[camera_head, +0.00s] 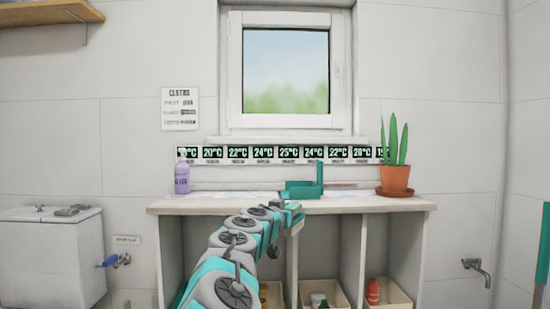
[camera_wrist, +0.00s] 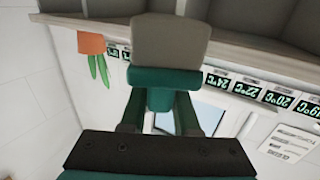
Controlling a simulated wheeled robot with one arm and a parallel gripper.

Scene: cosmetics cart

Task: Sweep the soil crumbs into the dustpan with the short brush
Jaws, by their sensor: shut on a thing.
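The wrist view is upside down, and the bristles point down in the room. In the head view my gripper (camera_head: 291,211) is at the worktop's front edge, and the brush is hard to make out there. A teal piece with an upright part, which looks like the dustpan (camera_head: 302,190), is on the worktop just behind my gripper. I cannot make out the soil crumbs; my arm hides part of the worktop.
The worktop (camera_head: 400,204) holds a purple spray bottle (camera_head: 182,178) at left and a potted plant (camera_head: 395,178) at right. Bins (camera_head: 324,291) stand in the open compartments below. A row of temperature displays (camera_head: 262,153) lines the wall under the window.

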